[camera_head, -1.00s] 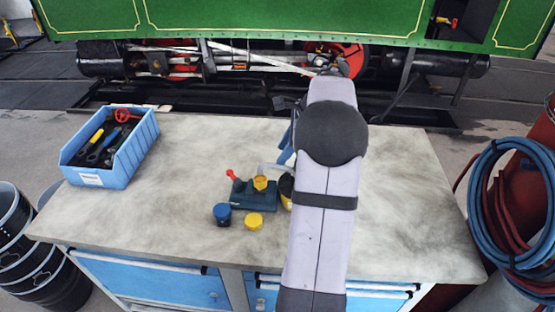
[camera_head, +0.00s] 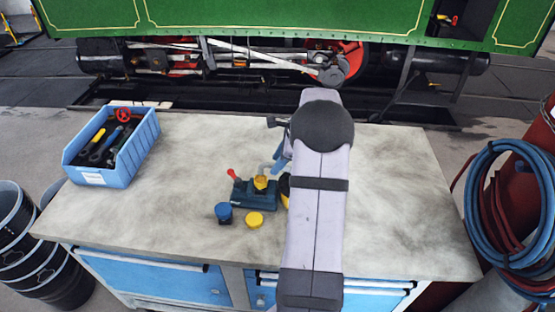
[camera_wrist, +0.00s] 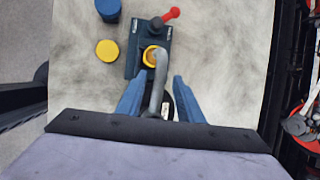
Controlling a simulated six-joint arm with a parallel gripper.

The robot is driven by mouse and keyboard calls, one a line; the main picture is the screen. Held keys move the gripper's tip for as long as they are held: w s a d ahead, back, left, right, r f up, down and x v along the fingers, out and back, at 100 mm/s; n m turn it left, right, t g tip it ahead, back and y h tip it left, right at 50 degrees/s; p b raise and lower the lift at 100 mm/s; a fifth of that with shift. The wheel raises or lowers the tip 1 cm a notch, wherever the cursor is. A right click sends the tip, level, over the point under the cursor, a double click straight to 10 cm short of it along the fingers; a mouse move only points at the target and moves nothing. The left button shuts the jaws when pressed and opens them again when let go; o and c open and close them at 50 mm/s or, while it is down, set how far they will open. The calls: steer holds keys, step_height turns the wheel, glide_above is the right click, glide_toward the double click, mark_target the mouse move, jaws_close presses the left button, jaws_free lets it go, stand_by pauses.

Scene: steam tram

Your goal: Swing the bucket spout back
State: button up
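The grey bent spout (camera_wrist: 159,77) ends over a yellow-rimmed opening (camera_wrist: 150,54) on a dark teal block (camera_wrist: 136,56); the spout also shows in the head view (camera_head: 265,167). The spout's other end leads to a dark and yellow bucket, mostly hidden by my arm in the head view (camera_head: 284,186) and by my gripper in the wrist view. My gripper (camera_wrist: 157,82) is open, with one blue finger on each side of the spout. I see gaps on both sides; its height relative to the spout is unclear.
A red-knobbed lever (camera_head: 233,174) rises from the block. A blue cap (camera_head: 223,212) and a yellow cap (camera_head: 255,219) lie in front on the bench (camera_head: 150,215). A blue tool bin (camera_head: 124,173) stands left. Hoses (camera_head: 500,230) hang at right. The bench's right side is clear.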

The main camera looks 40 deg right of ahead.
jaws_close()
steer(key=shift+a, duration=0.1)
stand_by(0.3)
steer(key=s+n+g+y+p, duration=0.3)
steer(key=s+n+g, duration=0.3)
steer(key=n, duration=1.2)
steer(key=shift+s+d+p, duration=0.45)
steer(key=shift+s+p, duration=0.35)
steer(key=shift+s, duration=0.9)
